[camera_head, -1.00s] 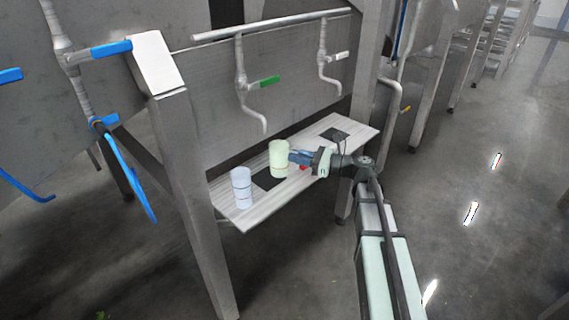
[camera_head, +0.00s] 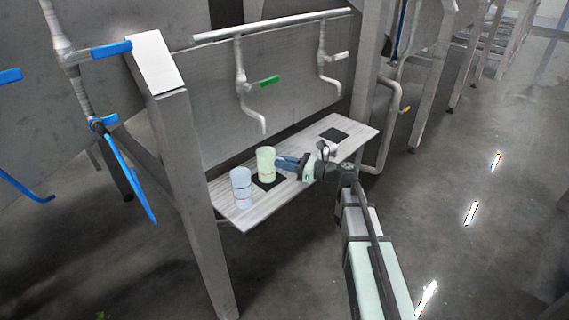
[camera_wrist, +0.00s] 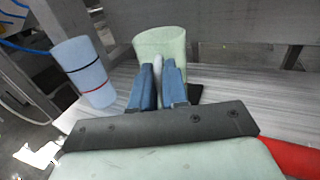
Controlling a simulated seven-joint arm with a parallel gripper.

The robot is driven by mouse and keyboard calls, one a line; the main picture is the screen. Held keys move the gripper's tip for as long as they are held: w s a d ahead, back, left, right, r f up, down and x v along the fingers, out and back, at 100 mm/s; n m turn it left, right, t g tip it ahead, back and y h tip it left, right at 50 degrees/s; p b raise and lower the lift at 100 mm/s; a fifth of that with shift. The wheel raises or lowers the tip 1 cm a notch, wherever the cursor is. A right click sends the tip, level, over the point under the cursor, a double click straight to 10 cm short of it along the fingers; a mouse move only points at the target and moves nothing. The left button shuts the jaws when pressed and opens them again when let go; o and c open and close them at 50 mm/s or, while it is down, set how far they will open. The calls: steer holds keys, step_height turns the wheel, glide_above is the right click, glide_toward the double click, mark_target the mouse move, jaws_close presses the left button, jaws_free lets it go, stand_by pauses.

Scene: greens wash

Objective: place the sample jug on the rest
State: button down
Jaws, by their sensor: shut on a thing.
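The pale green jug (camera_head: 266,163) stands upright at the dark square pad (camera_head: 270,184) on the left half of the bench; I take this pad as the rest. Whether the jug's base touches it I cannot tell. My gripper (camera_head: 281,164) reaches in from the right and is shut on the jug's handle. In the wrist view the green jug (camera_wrist: 160,43) is ahead of my gripper (camera_wrist: 158,88), with the pale handle between the blue fingers. Part of the dark pad (camera_wrist: 195,93) shows right of the fingers.
A pale blue cylinder (camera_head: 241,187) with dark and red rings stands just left of the jug. A second dark square (camera_head: 333,134) lies bare on the right of the bench (camera_head: 356,133). A tap with a green handle (camera_head: 263,82) hangs above. A red thing (camera_wrist: 292,158) shows in the wrist view.

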steer(key=c, duration=1.1)
jaws_free()
steer(key=shift+f, duration=0.15)
steer(key=shift+c, duration=0.2)
steer(key=v, duration=1.2)
steer(key=s+a+f+n+g+h, duration=0.1)
steer(key=s+f+n+g+h, duration=0.15)
steer(key=s+f, duration=0.6)
steer(key=s+a+f+n+g+h, duration=0.2)
steer(key=s+f+n, duration=0.1)
steer(key=f, duration=1.1)
steer(key=s+a+f+n+g+h, duration=0.1)
steer(key=s+f+n+g+h, duration=0.15)
steer(key=s+f, duration=0.6)
steer(key=s+d+f+n+g+h, duration=0.2)
steer(key=s+f, duration=0.4)
steer(key=s, duration=0.3)
steer(key=s+d+f+n+g+h, duration=0.2)
steer(key=s+d+f+n+h, duration=0.1)
steer(key=s+f+n, duration=0.4)
steer(key=s+d+f+n+g+h, duration=0.1)
steer(key=s+d+f+n+h, duration=0.2)
steer(key=s, duration=0.9)
step_height(320, 180, down, 4)
steer(key=shift+d+r+n+g+h, duration=0.2)
steer(key=shift+n+g+h, duration=0.2)
steer(key=shift+n+h, duration=0.55)
